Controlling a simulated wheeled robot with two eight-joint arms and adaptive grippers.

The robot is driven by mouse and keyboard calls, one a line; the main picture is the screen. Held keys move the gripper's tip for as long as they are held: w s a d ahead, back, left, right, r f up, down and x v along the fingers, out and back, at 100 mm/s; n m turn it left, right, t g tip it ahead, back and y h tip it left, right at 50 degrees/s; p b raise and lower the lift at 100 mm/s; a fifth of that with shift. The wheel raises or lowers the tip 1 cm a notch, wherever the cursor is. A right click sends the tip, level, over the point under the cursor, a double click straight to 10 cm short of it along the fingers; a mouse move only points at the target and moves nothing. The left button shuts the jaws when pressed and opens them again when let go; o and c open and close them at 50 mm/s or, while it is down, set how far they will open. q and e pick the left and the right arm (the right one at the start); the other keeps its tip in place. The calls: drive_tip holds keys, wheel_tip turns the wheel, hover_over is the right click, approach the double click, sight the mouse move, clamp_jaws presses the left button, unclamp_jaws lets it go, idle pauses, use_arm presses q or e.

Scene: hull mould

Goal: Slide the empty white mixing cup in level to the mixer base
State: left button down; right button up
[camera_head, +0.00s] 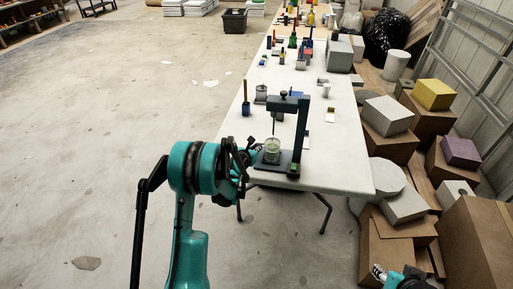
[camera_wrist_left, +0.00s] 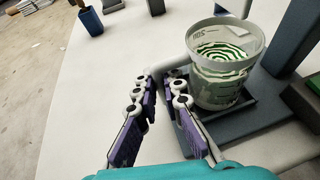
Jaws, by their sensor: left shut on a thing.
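The mixer is a dark stand with a post (camera_head: 301,135), an overhead arm and a flat base (camera_head: 272,171) near the table's front edge. A pale, translucent mixing cup (camera_head: 272,151) stands upright at the base, under the mixer arm. In the left wrist view the cup (camera_wrist_left: 222,82) shows green and white swirls inside, so it does not look empty. My left gripper (camera_wrist_left: 164,92) is shut on the cup's pale handle, left of the cup; the fingers partly hide the grip. My right gripper (camera_head: 379,272) shows only partly at the bottom edge, too small to read.
The long white table (camera_head: 338,168) carries a blue pot with a brown handle (camera_head: 246,107), a clear jar (camera_head: 261,94) and several bottles farther back. Boxes (camera_head: 388,115) and cartons crowd the right side. The floor on the left is open.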

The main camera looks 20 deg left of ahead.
use_arm(q)
drive_tip(key=shift+f, duration=0.25)
drive_tip(key=c, duration=1.1)
unclamp_jaws()
drive_tip(key=shift+v, duration=3.55)
drive_tip(key=shift+r, duration=0.1)
